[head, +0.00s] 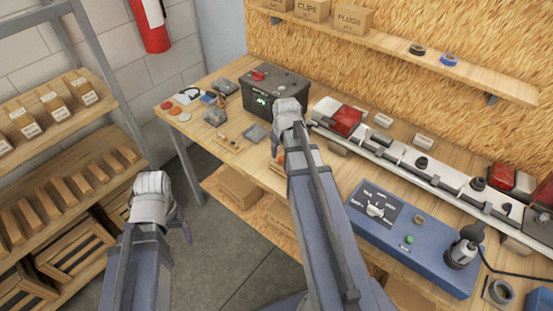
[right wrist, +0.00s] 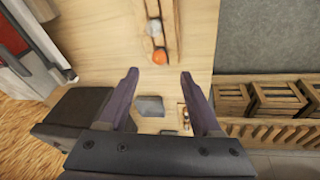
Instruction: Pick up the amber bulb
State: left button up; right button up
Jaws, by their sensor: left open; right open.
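The amber bulb (right wrist: 158,57) is a small orange ball in a narrow wooden holder (right wrist: 166,12) on the bench, with a pale bulb (right wrist: 154,28) beside it. In the head view a bit of orange (head: 281,158) shows beside my right arm, which hides most of that spot. My right gripper (right wrist: 159,74) is open and empty. In the right wrist view the amber bulb appears centred between the fingers, just past their tips; the height gap is unclear. My left gripper (head: 183,225) is open, over the floor left of the bench, its fingers mostly hidden.
A dark box with a green display (head: 262,101) stands at the bench's back. A long white light bar (head: 400,155) and a blue tester box (head: 390,235) lie to the right. Small parts (head: 185,98) lie at the left end. A shelf rack (head: 90,165) stands left.

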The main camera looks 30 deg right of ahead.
aim_at(281, 158)
jog(key=shift+b+x, duration=1.05)
jog(key=shift+x, duration=0.25)
jog(key=shift+f, duration=0.1)
jog(key=b+x, duration=0.5)
jog(key=c, duration=0.9)
jog(key=shift+c, duration=0.2)
notch_tip(281, 158, up, 10)
jog(key=p, duration=1)
